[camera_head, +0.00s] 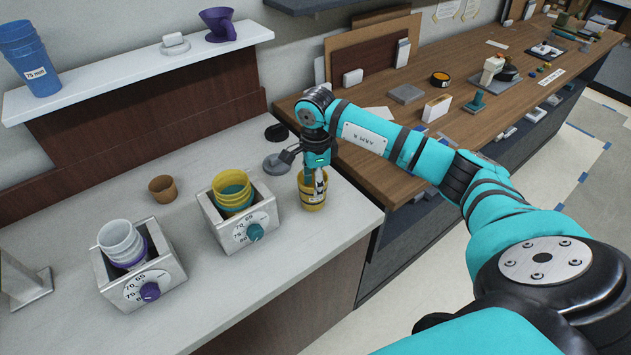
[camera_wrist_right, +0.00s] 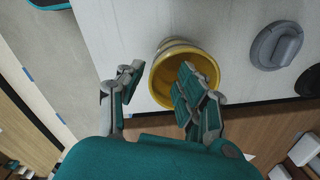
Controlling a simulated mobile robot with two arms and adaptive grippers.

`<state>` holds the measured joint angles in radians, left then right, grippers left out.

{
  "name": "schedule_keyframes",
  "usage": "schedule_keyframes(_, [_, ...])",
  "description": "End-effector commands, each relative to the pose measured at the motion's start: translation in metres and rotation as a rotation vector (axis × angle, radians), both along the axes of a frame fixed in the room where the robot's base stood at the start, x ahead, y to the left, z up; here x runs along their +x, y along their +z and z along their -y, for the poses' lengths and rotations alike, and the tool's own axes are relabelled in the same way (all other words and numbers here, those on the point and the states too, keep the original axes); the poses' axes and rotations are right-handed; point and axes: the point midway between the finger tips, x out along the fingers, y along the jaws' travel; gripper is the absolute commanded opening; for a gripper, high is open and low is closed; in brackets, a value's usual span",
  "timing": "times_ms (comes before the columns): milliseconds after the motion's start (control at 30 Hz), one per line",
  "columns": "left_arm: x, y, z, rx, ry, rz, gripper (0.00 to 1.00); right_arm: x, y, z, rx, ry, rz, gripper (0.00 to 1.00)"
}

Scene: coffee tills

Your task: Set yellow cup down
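A yellow cup (camera_head: 311,196) with a small label appears upright on the pale counter (camera_head: 262,282), close to its right end. My right gripper (camera_head: 319,184) points down at this cup. In the right wrist view the cup (camera_wrist_right: 161,88) shows from above with its mouth open. The right gripper (camera_wrist_right: 155,83) straddles the cup's wall, one finger inside the mouth and one outside. A gap shows between the outer finger and the wall, so the gripper looks open. The cup's base is mostly hidden in the wrist view. My left gripper is not in view.
A dial box (camera_head: 213,220) holds yellow and teal cups to the left; another dial box (camera_head: 104,272) holds white and purple cups. A brown cup (camera_head: 162,188) stands behind. A round grey object (camera_head: 276,163) lies behind the yellow cup. The front counter is clear.

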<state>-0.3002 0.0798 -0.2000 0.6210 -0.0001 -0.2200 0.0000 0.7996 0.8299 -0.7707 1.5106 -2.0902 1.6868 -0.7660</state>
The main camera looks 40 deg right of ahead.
Motion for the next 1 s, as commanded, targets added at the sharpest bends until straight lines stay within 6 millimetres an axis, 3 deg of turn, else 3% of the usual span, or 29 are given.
schedule_keyframes(133, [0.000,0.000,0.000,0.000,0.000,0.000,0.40,0.000,0.000,0.000,0.000,0.000,0.000,0.51])
schedule_keyframes(467, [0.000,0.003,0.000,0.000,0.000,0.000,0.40,0.000,0.004,0.000,0.000,0.000,0.000,0.51])
schedule_keyframes(1000, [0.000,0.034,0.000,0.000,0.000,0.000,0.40,0.000,0.057,0.000,-0.001,0.000,0.002,0.51])
